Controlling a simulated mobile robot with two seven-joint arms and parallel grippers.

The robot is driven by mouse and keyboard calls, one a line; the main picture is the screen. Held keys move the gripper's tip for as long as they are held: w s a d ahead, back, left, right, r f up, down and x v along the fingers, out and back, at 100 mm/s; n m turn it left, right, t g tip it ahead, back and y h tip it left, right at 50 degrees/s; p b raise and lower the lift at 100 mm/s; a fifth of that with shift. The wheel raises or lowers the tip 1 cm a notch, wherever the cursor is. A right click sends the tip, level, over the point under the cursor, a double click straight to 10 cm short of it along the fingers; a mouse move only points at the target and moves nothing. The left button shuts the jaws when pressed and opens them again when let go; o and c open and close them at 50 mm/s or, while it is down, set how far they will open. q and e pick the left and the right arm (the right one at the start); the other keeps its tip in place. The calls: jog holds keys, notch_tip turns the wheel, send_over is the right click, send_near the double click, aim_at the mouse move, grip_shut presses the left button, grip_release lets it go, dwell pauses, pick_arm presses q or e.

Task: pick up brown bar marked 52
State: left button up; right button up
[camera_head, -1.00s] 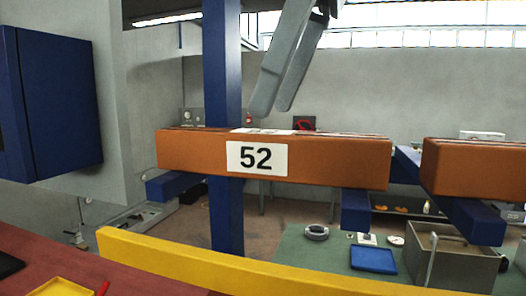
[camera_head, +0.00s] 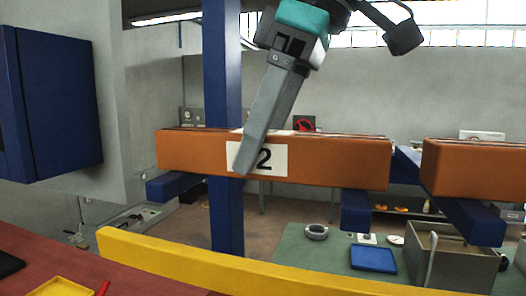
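The brown bar marked 52 (camera_head: 335,162) lies level across blue support arms on a blue post. Its white label (camera_head: 280,160) faces me, and the finger of my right gripper (camera_head: 243,170) covers most of the 5. That gripper comes down from the top, tilted, with one grey finger seen in front of the bar's front face. The other finger is hidden, so I cannot tell how wide the gripper is open or whether the finger touches the bar. My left gripper is not in view.
A second brown bar (camera_head: 474,168) lies to the right on a blue support (camera_head: 472,220). The blue post (camera_head: 222,75) stands behind the labelled bar. A yellow rail (camera_head: 250,272) runs below in front. A blue cabinet (camera_head: 60,105) is at the left.

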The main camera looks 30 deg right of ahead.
grip_shut()
dwell(0.3)
jog(key=shift+r, duration=0.25)
